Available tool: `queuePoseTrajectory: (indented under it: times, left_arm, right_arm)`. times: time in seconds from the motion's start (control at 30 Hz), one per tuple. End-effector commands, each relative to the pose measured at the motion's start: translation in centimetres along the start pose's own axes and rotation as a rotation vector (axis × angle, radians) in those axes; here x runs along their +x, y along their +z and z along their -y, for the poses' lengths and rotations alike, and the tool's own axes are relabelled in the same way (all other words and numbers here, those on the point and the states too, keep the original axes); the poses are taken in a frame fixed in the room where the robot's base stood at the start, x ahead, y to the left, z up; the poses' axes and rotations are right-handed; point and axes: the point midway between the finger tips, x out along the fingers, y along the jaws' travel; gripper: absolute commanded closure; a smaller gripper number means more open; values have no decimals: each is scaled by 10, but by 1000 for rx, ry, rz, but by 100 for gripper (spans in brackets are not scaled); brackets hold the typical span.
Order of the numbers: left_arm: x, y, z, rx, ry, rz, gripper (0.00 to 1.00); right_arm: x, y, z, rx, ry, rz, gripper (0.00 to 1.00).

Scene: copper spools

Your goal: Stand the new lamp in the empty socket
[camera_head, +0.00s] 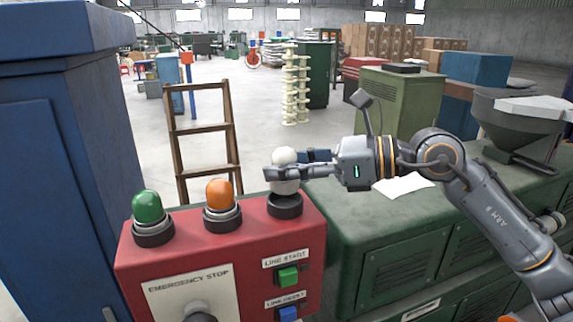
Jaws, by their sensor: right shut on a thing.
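A white lamp (284,157) is held between the fingers of my right gripper (284,172), which reaches in from the right and is shut on it. The lamp is upright, over the dark ring socket (285,205) at the right end of the red control box (170,262). The fingers cover its middle. I cannot tell whether its base touches the socket. A green lamp (147,206) and an orange lamp (219,192) stand in the other sockets to the left. My left gripper is not in view.
A blue cabinet (60,130) stands close on the left. A green cabinet (350,225) adjoins the box on the right, with a white paper (403,185) and a grey hopper (515,115) on top. A wooden ladder (203,129) stands behind the box.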

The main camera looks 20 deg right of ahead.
Motion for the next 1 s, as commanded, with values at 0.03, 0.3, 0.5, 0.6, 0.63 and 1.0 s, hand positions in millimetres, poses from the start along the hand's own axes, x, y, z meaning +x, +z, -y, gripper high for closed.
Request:
queuePoseTrajectory:
  times: [0.03,0.3,0.5,0.6,0.63,1.0]
  left_arm:
    - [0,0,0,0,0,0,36]
    - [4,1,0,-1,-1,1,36]
    - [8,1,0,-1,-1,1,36]
    - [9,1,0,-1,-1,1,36]
    - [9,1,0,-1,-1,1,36]
    - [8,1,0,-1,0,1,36]
  right_arm:
    - [0,0,0,0,0,0,95]
    - [0,-3,0,0,0,0,95]
    - [1,-6,0,0,0,1,95]
    - [1,-6,0,0,0,1,95]
    - [1,-6,0,0,0,1,95]
    - [1,-6,0,0,0,1,95]
